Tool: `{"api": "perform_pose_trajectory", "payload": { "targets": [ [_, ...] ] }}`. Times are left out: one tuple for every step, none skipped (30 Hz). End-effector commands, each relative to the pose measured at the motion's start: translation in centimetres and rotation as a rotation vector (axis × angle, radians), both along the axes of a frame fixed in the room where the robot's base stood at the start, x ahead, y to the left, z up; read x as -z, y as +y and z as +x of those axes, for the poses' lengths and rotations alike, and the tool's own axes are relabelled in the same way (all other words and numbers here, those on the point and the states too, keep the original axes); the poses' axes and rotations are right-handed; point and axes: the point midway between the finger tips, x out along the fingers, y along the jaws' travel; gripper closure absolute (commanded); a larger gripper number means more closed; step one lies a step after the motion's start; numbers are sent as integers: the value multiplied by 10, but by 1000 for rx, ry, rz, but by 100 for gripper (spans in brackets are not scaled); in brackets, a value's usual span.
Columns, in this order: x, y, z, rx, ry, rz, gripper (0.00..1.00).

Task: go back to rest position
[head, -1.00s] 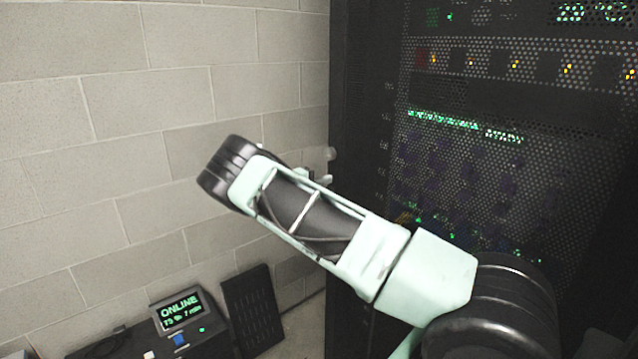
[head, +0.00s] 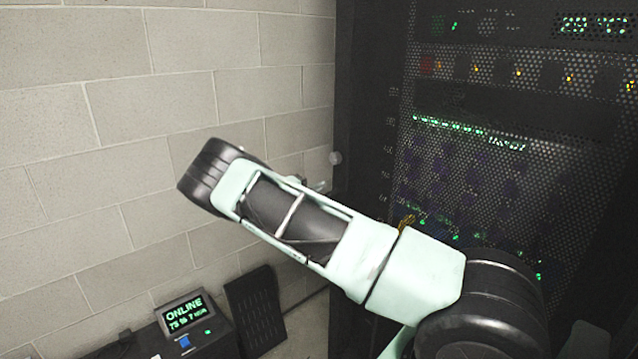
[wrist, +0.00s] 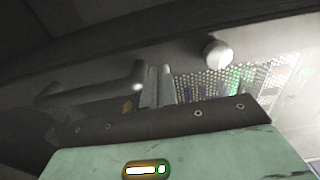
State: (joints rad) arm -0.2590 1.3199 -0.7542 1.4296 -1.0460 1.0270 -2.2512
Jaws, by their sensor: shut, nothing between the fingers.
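My gripper (wrist: 156,72) shows in the wrist view as a pair of grey fingers pressed together, shut and empty, just past the edge of my pale green wrist housing. In the head view my arm (head: 300,220) reaches up and left from the lower right, in front of the block wall and the rack's left edge. The gripper itself is mostly hidden behind the arm there. A pale round knob (wrist: 217,53) is to the right of the fingers in the wrist view. It also shows on the rack's left edge (head: 335,158) in the head view.
A dark server rack (head: 480,150) with a perforated front and green and amber lights fills the right side. A block wall (head: 150,110) is on the left. At lower left are a console with an "ONLINE" screen (head: 184,311) and a dark slotted panel (head: 255,310).

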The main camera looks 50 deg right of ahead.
Motion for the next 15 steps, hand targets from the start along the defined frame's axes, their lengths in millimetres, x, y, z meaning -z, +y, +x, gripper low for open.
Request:
{"api": "perform_pose_trajectory", "payload": {
  "targets": [
    [6, 10, 1, -2, -1, 2, 100],
    [6, 15, 2, -2, -1, 2, 100],
    [6, 23, 3, -2, -1, 2, 100],
    [6, 29, 3, -3, -1, 2, 100],
    [7, 35, 4, -3, 0, 3, 100],
    [7, 42, 4, -2, 0, 3, 100],
    [7, 48, 5, -3, -1, 4, 100],
    [7, 53, 5, -2, -1, 4, 100],
    [7, 60, 6, -1, -1, 3, 100],
    [6, 65, 6, -1, -1, 3, 100],
    [6, 69, 7, -2, -1, 3, 100],
    [5, 74, 7, -1, -1, 2, 100],
    [5, 77, 7, 0, 0, 2, 100],
    [5, 80, 8, 0, 0, 2, 100],
    [5, 84, 8, 0, 1, 3, 100]
  ]
}}
